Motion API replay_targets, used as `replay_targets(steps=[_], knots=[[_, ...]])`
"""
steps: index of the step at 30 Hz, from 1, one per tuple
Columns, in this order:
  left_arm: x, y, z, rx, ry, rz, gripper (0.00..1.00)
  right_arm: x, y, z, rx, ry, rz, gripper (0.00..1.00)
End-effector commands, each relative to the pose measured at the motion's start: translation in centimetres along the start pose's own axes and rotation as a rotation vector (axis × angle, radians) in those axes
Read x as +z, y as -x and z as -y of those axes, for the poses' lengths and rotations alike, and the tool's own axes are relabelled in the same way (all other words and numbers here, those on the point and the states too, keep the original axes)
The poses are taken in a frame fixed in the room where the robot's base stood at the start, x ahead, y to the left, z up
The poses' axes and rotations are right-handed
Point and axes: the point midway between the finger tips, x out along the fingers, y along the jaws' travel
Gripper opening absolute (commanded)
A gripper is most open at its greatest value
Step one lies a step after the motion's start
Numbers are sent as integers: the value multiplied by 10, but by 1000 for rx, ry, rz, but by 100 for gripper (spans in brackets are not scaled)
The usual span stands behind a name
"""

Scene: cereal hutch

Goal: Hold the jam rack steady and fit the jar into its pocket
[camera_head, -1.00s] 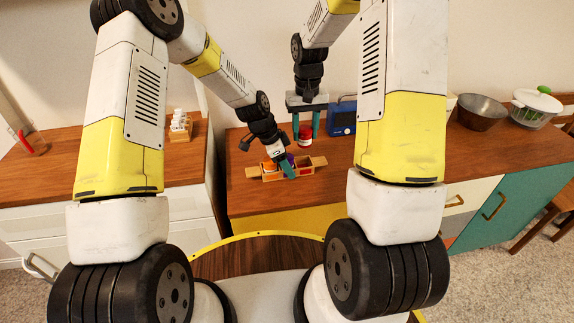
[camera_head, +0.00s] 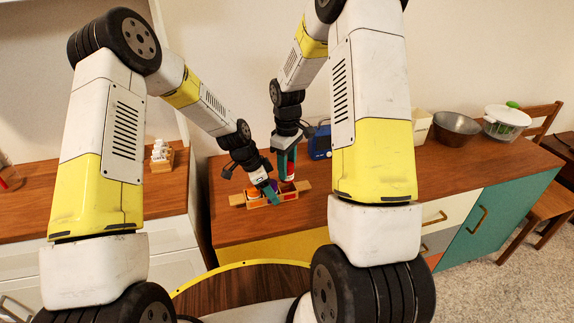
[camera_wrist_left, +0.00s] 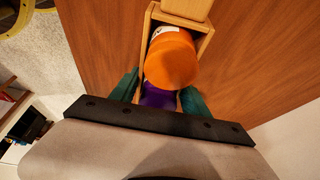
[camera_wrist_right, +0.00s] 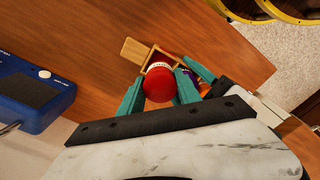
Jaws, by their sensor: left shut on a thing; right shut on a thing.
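The wooden jam rack (camera_head: 262,201) stands on the brown counter, with an orange-lidded jar (camera_wrist_left: 170,62) and a purple-lidded jar (camera_wrist_left: 160,97) in it. My left gripper (camera_head: 268,191) is shut on the rack, its teal fingers (camera_wrist_left: 158,92) on either side of it around the purple jar. My right gripper (camera_head: 287,167) is shut on the red-lidded jar (camera_wrist_right: 160,84). It holds this jar at the right end of the rack in the head view, over or partly in the end pocket. The jar hides the pocket, so its depth cannot be told.
A blue appliance (camera_head: 320,142) stands behind and right of the rack. A metal bowl (camera_head: 456,127) and a white-lidded bowl (camera_head: 507,117) sit farther right. A small rack of white jars (camera_head: 161,157) is on the left counter. The counter right of the rack is clear.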

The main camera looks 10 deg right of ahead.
Motion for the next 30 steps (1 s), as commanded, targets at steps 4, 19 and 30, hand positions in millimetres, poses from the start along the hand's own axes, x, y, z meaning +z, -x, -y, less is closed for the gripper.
replay_targets(steps=[4,19,30], knots=[[0,0,0,-1,0,-1,9,0,-6,0,-1,-1,1,0],[-1,0,0,-1,0,-1,9,0,-26,0,0,-3,1,0],[-1,0,0,-1,0,-1,9,0,-40,0,0,-3,1,0]])
